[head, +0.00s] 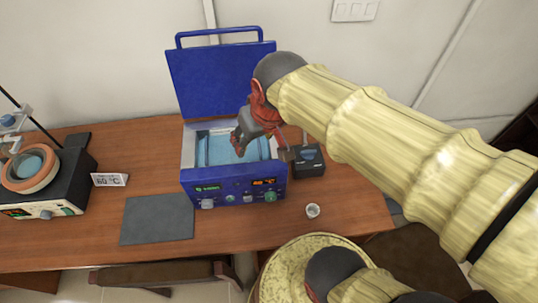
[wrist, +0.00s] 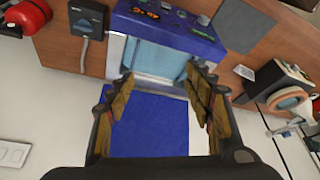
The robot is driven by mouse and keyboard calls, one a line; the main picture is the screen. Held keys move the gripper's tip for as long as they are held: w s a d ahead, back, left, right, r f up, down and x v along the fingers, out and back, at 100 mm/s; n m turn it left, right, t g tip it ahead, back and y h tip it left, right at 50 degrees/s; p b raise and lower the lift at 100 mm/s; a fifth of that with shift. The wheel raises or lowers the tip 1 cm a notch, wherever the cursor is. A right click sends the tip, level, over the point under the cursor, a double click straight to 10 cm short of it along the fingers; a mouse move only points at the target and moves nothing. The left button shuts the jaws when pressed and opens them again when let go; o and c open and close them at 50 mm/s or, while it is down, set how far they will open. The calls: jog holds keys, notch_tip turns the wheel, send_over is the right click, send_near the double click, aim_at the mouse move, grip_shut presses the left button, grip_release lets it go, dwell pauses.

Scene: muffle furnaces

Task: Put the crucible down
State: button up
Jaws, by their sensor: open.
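A small, pale, round cup that looks like the crucible (head: 312,210) stands on the wooden table, right of the blue apparatus's front corner in the head view. I cannot make it out in the wrist view. The blue apparatus (head: 235,188) has its lid (head: 220,80) raised and a light-blue interior. My gripper (head: 240,143) is over this opening, well apart from the cup. In the wrist view my gripper (wrist: 160,78) has its fingers spread, with nothing held between them; the apparatus (wrist: 170,28) and its lid (wrist: 150,125) lie beyond.
A dark grey mat (head: 157,218) lies left of the apparatus, with bare table around it. A "60 °C" card (head: 109,180) and a black device with a ring (head: 45,190) stand farther left. A small black box (head: 307,160) is at the apparatus's right.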

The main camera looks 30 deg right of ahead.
jog(key=s+r+t, duration=0.1)
jog(key=s, duration=0.6)
jog(key=shift+s+r, duration=0.15)
jog(key=shift+r, duration=0.05)
jog(key=shift+f, duration=0.1)
notch_tip(320, 180, down, 4)
jog(key=b, duration=0.3)
jog(key=shift+b, duration=0.4)
jog(key=shift+r, duration=0.25)
jog(key=shift+c, duration=0.4)
